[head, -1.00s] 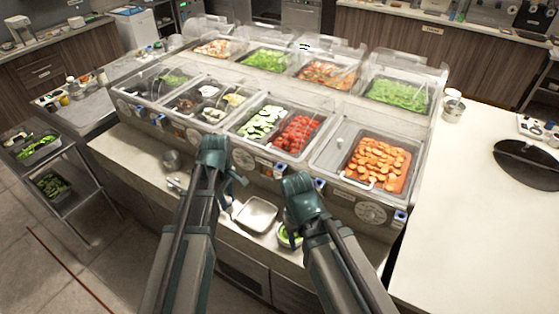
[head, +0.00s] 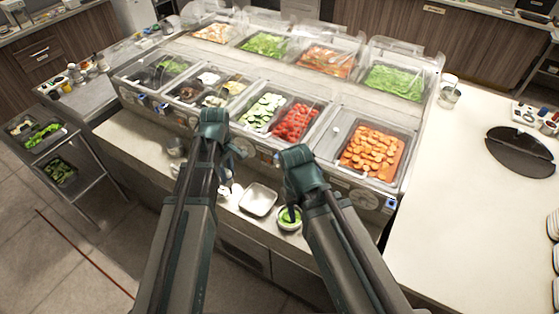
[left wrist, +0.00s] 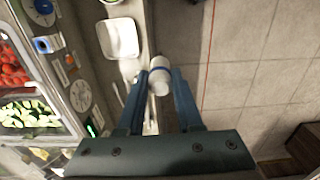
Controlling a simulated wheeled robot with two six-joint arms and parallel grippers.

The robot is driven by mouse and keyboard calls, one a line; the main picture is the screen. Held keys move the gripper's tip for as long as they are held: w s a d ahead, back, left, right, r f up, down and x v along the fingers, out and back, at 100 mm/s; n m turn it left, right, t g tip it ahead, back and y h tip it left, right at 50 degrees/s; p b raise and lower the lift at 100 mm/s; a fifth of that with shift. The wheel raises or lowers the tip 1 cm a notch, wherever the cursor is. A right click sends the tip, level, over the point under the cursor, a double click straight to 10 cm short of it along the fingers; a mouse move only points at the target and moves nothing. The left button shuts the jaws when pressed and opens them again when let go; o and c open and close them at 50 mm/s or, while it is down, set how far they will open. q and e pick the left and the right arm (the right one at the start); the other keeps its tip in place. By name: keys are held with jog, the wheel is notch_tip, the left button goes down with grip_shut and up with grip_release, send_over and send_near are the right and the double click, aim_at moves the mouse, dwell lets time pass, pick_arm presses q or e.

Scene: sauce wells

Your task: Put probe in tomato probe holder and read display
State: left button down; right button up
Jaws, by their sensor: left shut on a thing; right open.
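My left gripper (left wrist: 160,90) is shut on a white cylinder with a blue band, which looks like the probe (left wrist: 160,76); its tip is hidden. In the head view the left gripper (head: 232,165) is above the front shelf, before the wells. The tomatoes (head: 297,122) lie in a well between cucumber slices (head: 264,110) and carrots (head: 372,150). A small green display (left wrist: 92,130) is lit, unreadable. My right gripper (head: 290,185) is open, fingertips partly hidden.
An empty metal tray (head: 258,200) and a bowl with green contents (head: 289,217) stand on the front shelf. A white counter (head: 440,210) at right is mostly clear. A cart (head: 60,160) stands at left.

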pick_arm(q)
notch_tip(320, 180, down, 19)
jog(key=b, duration=1.9)
